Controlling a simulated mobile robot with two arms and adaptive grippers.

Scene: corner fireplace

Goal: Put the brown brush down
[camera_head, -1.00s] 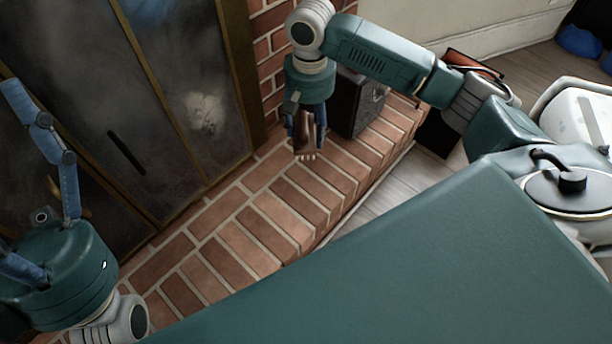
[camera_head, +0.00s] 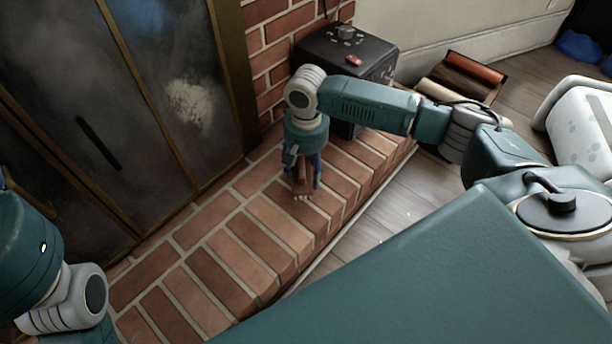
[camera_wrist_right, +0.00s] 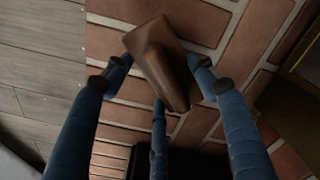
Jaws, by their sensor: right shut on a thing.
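My right gripper (camera_head: 303,182) points down over the brick hearth (camera_head: 240,228) and is shut on the brown brush (camera_head: 303,172). The brush's pale bristles face down, close to the bricks; I cannot tell whether they touch. In the right wrist view the brush (camera_wrist_right: 160,62) shows as a smooth brown block with a raised handle, between my blue fingers, with brick behind it. My left gripper's teal housing is at the left edge of the head view, and its fingers are almost wholly outside the picture.
A black box (camera_head: 348,52) with knobs and a small red thing (camera_head: 353,61) on top stands on the hearth behind my right arm. Dark glass fireplace doors (camera_head: 110,120) rise at the left. The hearth's near stretch is bare. An open case (camera_head: 463,78) lies beyond my arm.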

